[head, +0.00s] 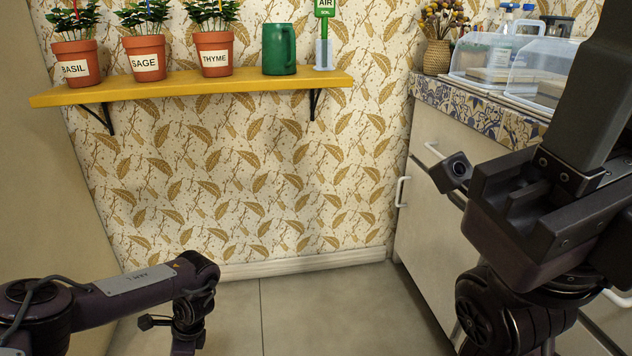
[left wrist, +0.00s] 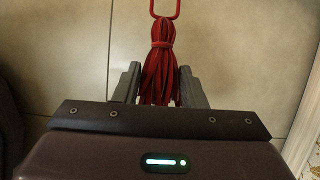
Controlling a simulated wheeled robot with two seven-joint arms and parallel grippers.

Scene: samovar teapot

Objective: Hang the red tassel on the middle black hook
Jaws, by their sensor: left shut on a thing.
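The red tassel (left wrist: 160,55) shows in the left wrist view, with a red loop at the top edge of the picture and a bound neck above its strands. My left gripper (left wrist: 159,74) is shut on the tassel's strands, one grey finger on each side. The loop end points away from the gripper, over the pale tiled floor. In the head view my left arm is at the lower left, bent downward; its fingers and the tassel are out of that picture. My right gripper (head: 515,195) is large at the right, and its finger gap cannot be made out. I see no black hook.
A yellow shelf (head: 190,88) on black brackets holds potted herbs (head: 145,58), a green mug (head: 279,50) and a small green-labelled item (head: 324,40). A white cabinet (head: 430,210) with a tiled top stands at the right. The floor between is clear.

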